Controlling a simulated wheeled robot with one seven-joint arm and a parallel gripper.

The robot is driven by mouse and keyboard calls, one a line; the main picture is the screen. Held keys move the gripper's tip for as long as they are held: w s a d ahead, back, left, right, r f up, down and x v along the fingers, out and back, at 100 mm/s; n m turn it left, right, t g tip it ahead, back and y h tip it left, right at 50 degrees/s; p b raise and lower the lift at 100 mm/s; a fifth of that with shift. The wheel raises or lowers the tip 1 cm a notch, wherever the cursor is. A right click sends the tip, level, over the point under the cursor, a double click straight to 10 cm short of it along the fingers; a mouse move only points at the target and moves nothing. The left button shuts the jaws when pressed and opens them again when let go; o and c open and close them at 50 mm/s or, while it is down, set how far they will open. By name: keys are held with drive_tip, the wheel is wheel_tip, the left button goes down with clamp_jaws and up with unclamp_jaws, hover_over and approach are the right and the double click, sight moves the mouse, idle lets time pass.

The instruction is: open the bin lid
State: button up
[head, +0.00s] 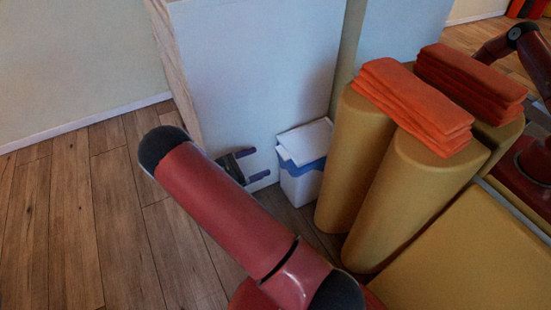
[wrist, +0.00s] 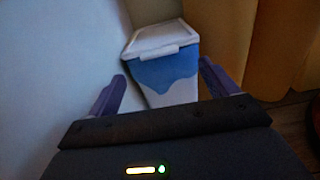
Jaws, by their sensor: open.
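The bin (head: 303,183) is a small white and blue box on the floor beside the pale cabinet. Its white lid (head: 306,140) lies over the top and looks closed. In the wrist view the bin (wrist: 166,76) stands ahead, with the lid (wrist: 160,38) on top and a small lip (wrist: 159,52) at its front edge. My gripper (head: 255,164) is to the left of the bin in the head view, apart from it, with its fingers pointing toward it. In the wrist view the purple fingers of my gripper (wrist: 163,73) are spread, with nothing held between them.
The pale cabinet (head: 245,70) rises close behind and left of the bin. Yellow bolsters (head: 408,200) stand close on its right, with folded orange towels (head: 415,100) on top. A yellow padded surface (head: 470,265) is at lower right. The wooden floor (head: 80,220) at left is clear.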

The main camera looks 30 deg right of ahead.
drive_tip(key=d, duration=0.7)
drive_tip(key=shift+w+d+f, duration=0.2)
drive_tip(key=shift+d+f, duration=0.1)
drive_tip(key=shift+d, duration=0.1)
